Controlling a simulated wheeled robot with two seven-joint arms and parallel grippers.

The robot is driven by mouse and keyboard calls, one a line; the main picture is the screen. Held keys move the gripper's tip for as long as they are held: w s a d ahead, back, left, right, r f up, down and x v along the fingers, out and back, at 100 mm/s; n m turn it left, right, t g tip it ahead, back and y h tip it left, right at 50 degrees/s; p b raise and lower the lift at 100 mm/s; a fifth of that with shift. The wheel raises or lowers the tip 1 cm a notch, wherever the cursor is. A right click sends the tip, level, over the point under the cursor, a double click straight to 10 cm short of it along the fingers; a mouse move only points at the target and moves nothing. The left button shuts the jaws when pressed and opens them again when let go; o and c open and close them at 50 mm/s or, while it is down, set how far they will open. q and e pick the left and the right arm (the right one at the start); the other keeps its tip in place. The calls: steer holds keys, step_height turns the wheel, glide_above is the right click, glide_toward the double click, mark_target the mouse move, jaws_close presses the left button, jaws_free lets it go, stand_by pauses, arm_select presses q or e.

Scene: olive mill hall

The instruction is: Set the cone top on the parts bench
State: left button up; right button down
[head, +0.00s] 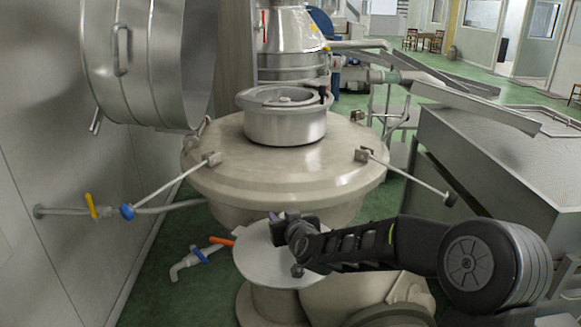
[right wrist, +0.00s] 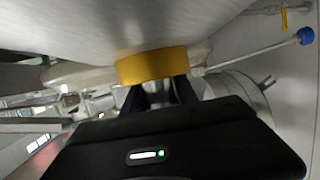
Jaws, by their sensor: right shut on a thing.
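The cone top (head: 258,256) shows in the head view as a light grey round plate at the lower middle. In the right wrist view its grey surface (right wrist: 100,28) fills the top, with a yellow collar (right wrist: 152,66) standing at it. My right gripper (head: 296,240) reaches in from the right over the plate and is shut on the yellow collar. My jaws hide the collar in the head view. I cannot tell whether the plate touches anything under it. My left gripper is out of view. I see nothing that is clearly the parts bench.
A beige round vessel (head: 230,165) stands just ahead, with a steel pot (head: 285,126) on its lid and clamp rods sticking out. A steel drum (head: 145,60) hangs at the left. A steel hopper (head: 510,160) stands at the right. Valves with pipes stick out low at the left.

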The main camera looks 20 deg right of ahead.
mark_target(270, 287)
steer(key=shift+n+y, duration=0.4)
steer(key=shift+y, duration=0.1)
steer(key=s+a+f, duration=0.2)
steer(key=s+f, duration=0.1)
steer(key=f, duration=0.1)
steer(key=s+a+f, duration=0.2)
steer(key=s+f, duration=0.1)
steer(key=f, duration=0.2)
steer(key=s+a+f+b, duration=0.1)
steer(key=s+a+f, duration=0.2)
steer(key=f, duration=0.1)
steer(key=shift+s+a+f, duration=0.1)
steer(key=shift+s+f, duration=0.05)
steer(key=shift+f, duration=0.2)
